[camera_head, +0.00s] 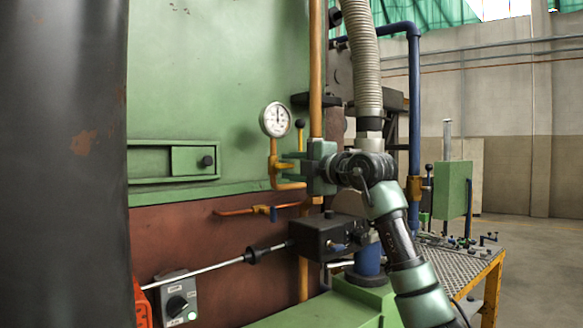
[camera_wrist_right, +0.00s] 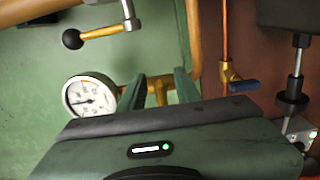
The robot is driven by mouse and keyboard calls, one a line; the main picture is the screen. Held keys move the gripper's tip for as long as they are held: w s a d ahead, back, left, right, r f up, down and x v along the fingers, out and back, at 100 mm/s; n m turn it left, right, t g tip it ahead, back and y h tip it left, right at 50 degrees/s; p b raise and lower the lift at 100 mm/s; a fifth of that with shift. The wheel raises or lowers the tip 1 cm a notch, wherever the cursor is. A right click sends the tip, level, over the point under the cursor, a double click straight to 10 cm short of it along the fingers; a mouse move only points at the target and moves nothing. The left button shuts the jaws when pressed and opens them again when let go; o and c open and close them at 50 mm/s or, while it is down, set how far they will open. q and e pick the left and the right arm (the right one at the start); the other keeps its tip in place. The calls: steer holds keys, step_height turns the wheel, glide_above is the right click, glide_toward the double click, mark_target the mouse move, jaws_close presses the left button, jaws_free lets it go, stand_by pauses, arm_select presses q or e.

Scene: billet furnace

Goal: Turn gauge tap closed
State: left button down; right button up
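The round white pressure gauge (camera_head: 275,119) stands on a yellow-brass pipe (camera_head: 273,163) in front of the green furnace wall. It also shows in the right wrist view (camera_wrist_right: 90,97), left of the fingers. My right gripper (camera_head: 291,162) points left at the brass fitting below the gauge. In the right wrist view its two green fingers (camera_wrist_right: 158,90) stand apart, with the brass tap fitting (camera_wrist_right: 158,98) showing between or just behind them. I cannot tell whether they touch it. The gripper body hides the lower part of the fitting. My left gripper is not in view.
A black ball-ended lever (camera_wrist_right: 72,38) is close by the gauge. A copper pipe with a blue-handled valve (camera_head: 272,213) runs below. A black box (camera_head: 325,237) with a rod, a switch box (camera_head: 177,297) and a vertical copper pipe (camera_head: 316,70) crowd the space.

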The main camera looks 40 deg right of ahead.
steer(key=shift+s, duration=0.35)
steer(key=s+b, duration=0.3)
steer(key=s, duration=0.4)
steer(key=shift+d, duration=0.3)
